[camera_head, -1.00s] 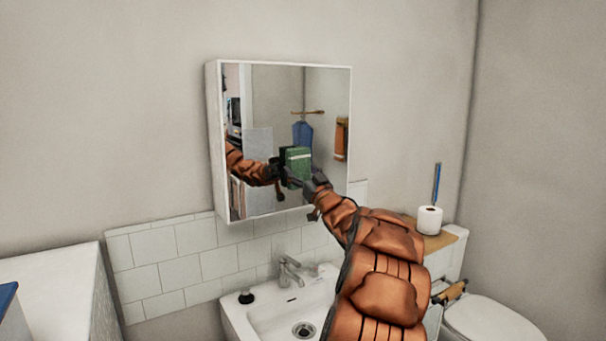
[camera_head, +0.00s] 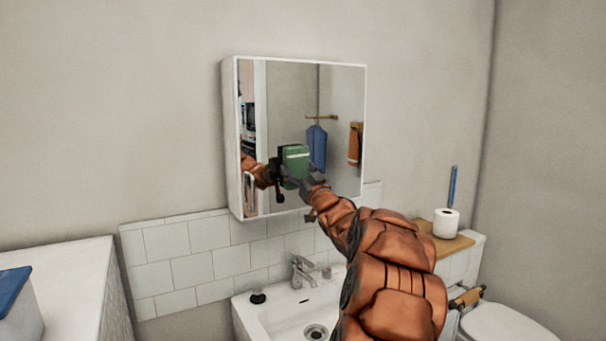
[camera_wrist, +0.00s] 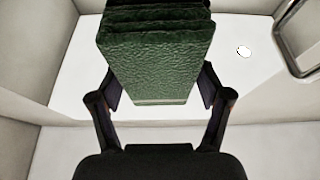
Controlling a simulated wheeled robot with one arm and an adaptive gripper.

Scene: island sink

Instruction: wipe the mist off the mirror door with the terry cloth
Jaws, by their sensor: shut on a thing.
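The green terry cloth (camera_head: 294,158) is folded and held upright in front of the lower middle of the mirror door (camera_head: 340,90). In the wrist view, the cloth (camera_wrist: 160,60) sits between both fingers of my gripper (camera_wrist: 160,92), which is shut on it. In the head view, my gripper (camera_head: 308,184) is at the cloth's lower right. Whether the cloth touches the glass cannot be told. The door is on a white wall cabinet (camera_head: 233,140). No grey patch shows on the visible glass; the part behind the cloth and gripper is hidden. The glass reflects my arm and hanging towels.
Below the cabinet are a tap (camera_head: 300,270) and a white sink (camera_head: 275,310). A toilet roll (camera_head: 446,222) stands on a wooden shelf (camera_head: 447,245) at right, by the toilet (camera_head: 500,325). A white counter (camera_head: 75,275) carries a blue-topped box (camera_head: 15,300) at left.

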